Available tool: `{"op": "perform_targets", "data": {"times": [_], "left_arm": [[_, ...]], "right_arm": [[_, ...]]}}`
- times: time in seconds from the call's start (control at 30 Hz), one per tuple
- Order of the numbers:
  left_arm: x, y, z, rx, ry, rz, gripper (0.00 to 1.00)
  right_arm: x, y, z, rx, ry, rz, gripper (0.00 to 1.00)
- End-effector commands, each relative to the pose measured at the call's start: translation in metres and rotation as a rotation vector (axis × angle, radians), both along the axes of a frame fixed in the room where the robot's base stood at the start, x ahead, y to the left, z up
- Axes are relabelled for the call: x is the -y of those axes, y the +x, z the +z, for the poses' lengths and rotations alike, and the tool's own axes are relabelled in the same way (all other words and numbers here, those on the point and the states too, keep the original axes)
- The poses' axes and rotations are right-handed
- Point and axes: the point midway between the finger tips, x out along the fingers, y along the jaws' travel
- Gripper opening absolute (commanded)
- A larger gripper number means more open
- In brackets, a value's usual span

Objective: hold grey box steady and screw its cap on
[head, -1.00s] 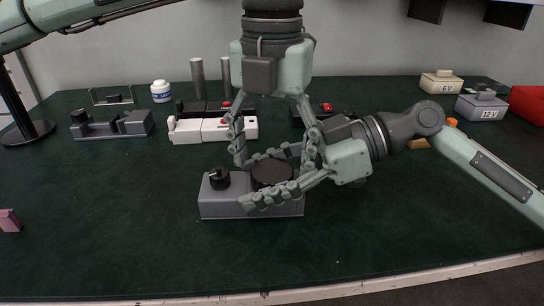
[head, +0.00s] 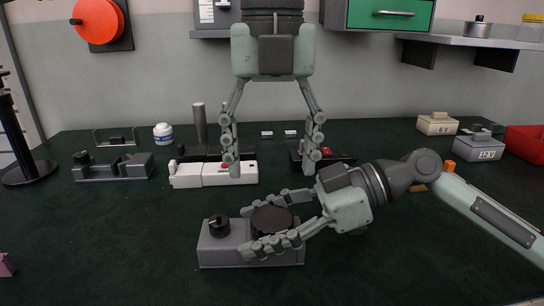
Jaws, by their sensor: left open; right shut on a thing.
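The grey box (head: 223,250) sits on the dark green table, with a small black knob (head: 219,226) on its left part. A dark round cap (head: 272,220) sits on its right part; whether it is threaded tight cannot be told. My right gripper (head: 250,230) comes in from the right and is shut on the grey box, one finger in front and the other behind. Its fingers partly hide the box and the cap's lower edge. My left gripper (head: 270,155) points down, open and empty, raised clear above the cap with its fingers wide apart.
A white unit (head: 205,175) and a dark unit with a red switch (head: 325,158) stand behind. Another grey unit (head: 112,168) and a white jar (head: 163,134) are at left. Labelled boxes (head: 478,147) and a red bin (head: 525,142) are at right.

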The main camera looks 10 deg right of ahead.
Motion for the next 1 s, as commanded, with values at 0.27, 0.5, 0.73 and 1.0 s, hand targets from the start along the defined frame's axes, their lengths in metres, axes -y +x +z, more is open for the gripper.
{"op": "perform_targets", "data": {"times": [0.27,0.5,0.73,1.0], "left_arm": [[0.000,0.000,0.002,-0.002,-0.002,0.029,0.69],[0.000,0.000,-0.011,-0.002,-0.001,0.027,0.69],[-0.001,0.000,-0.047,-0.003,0.000,0.027,0.69],[0.000,0.000,-0.075,-0.001,-0.002,0.027,0.69]], "right_arm": [[0.000,0.000,0.000,0.000,-0.001,0.000,0.00],[0.000,0.000,0.000,0.000,-0.001,0.000,0.00],[0.000,0.000,0.000,0.000,-0.001,0.000,0.00],[0.000,0.000,0.000,0.000,-0.001,0.000,0.00]]}}
